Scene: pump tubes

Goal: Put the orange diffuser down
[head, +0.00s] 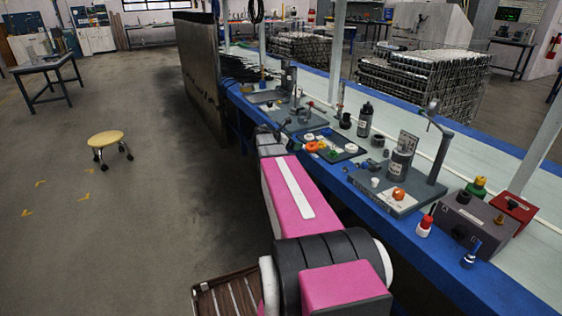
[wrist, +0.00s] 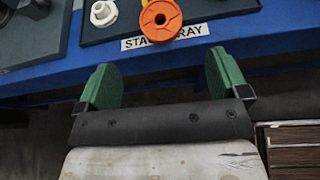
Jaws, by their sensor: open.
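The orange diffuser (wrist: 149,21), a round part with a hub in the middle, is at the front edge of a dark tray (wrist: 225,10) in the wrist view, partly covering the tray's label. In the head view it is the orange part (head: 312,147) at the near left of the tray (head: 352,151). My gripper (wrist: 162,80) has two green fingers spread wide with nothing between them. The diffuser lies beyond the fingertips, apart from them. In the head view my arm hides most of the gripper.
A white part (wrist: 103,13) is left of the diffuser on the tray. Green and yellow parts lie close by in the head view. Several small tools crowd the blue bench.

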